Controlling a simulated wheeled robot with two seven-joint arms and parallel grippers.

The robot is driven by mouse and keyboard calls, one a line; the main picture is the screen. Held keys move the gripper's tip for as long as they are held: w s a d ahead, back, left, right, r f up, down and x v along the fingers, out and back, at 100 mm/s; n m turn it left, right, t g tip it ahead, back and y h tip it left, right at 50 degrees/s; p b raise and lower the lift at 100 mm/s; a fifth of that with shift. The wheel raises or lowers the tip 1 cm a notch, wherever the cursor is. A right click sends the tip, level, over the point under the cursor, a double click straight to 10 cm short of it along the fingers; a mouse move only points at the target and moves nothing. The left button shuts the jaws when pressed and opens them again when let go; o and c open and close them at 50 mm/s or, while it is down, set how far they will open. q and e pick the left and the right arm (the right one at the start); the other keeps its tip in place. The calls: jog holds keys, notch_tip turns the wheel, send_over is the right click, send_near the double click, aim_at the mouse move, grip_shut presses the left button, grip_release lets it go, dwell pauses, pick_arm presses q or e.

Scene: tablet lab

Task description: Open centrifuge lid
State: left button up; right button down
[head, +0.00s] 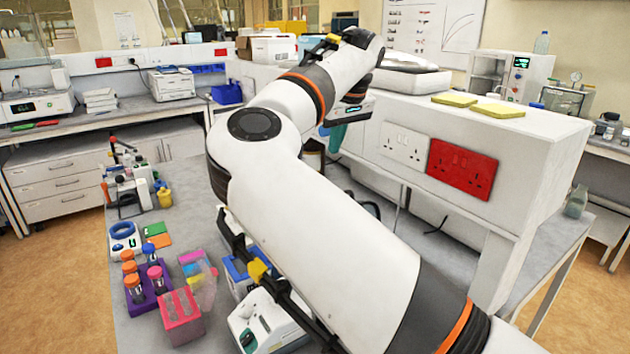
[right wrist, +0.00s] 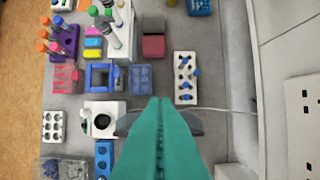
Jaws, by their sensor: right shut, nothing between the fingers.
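A white bench device (head: 250,325), which may be the centrifuge, stands at the bottom middle of the head view, partly covered by my right arm. In the right wrist view a white unit with a dark round well (right wrist: 103,120) is left of my fingers and may be the same device; I cannot make out its lid. My right gripper shows in the head view as teal fingers (head: 338,136) beyond my arm. In the right wrist view its teal fingers (right wrist: 158,130) are shut and empty above the bench. My left gripper is not in view.
A purple rack of capped tubes (head: 145,288) and a pink box (head: 181,316) stand left of the white device. A white tube rack (right wrist: 186,78) stands ahead of my fingers. A white raised shelf with a red socket panel (head: 462,168) borders the bench at right.

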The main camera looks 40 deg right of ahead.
jog(key=a+p+x, duration=0.1)
jog(key=p+x, duration=0.3)
jog(key=x, duration=0.6)
jog(key=s+p, duration=0.1)
jog(key=s, duration=0.3)
jog(key=shift+s+r, duration=0.15)
jog(key=shift+s, duration=0.15)
jog(key=shift+w+d, duration=0.1)
